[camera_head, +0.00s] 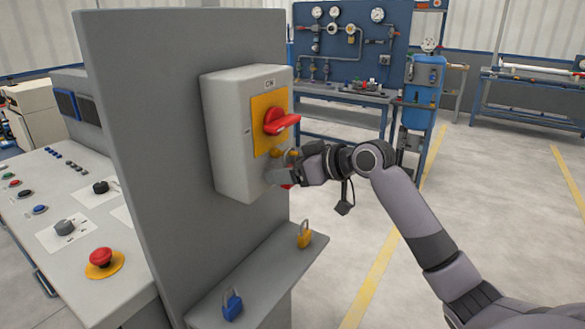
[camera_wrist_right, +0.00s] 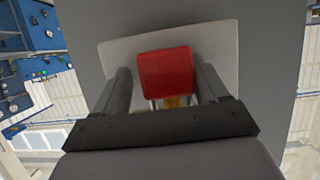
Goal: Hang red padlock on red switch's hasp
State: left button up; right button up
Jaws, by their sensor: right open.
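The red switch (camera_head: 277,122) sits on a yellow plate (camera_head: 259,141) on the front of a light grey box. My right gripper (camera_head: 279,173) is just below the switch, at the box's lower front. In the right wrist view, the red padlock (camera_wrist_right: 165,72) is between its two open fingers, its shackle pointing down in that picture toward a yellow part. Whether the shackle passes through the hasp is hidden by the gripper. A bit of the padlock's red body (camera_head: 287,186) shows under the gripper in the head view. My left gripper is out of view.
A blue padlock (camera_head: 232,304) and a yellow padlock (camera_head: 304,235) stand on the grey ledge (camera_head: 268,284) below the box. A control desk (camera_head: 75,215) with buttons is at the left. The floor to the right is open.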

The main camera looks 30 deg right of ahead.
jog(key=shift+a+f, duration=0.15)
jog(key=shift+a, duration=0.35)
jog(key=shift+s+d, duration=0.15)
jog(key=shift+s, duration=0.25)
jog(key=b+v, duration=0.1)
jog(key=v, duration=0.5)
jog(key=shift+d+r, duration=0.35)
jog(key=shift+d, duration=0.2)
jog(key=s+a+f+m+h, duration=0.1)
jog(key=s+a+f, duration=0.1)
jog(key=f, duration=0.7)
jog(key=s+a+f+m+g+h, duration=0.1)
jog(key=s+a+f, duration=0.1)
jog(key=f, duration=0.7)
jog(key=s+a+f, duration=0.1)
jog(key=a+f, duration=0.2)
jog(key=f, duration=0.6)
jog(key=s+a+f, duration=0.5)
jog(key=s+f, duration=0.1)
jog(key=s, duration=0.2)
jog(key=s+a+f+g, duration=0.1)
jog(key=s+a+f, duration=0.4)
jog(key=s+f, duration=0.1)
jog(key=shift+s+a+h, duration=0.2)
jog(key=shift+s+h, duration=0.2)
jog(key=shift+s, duration=0.5)
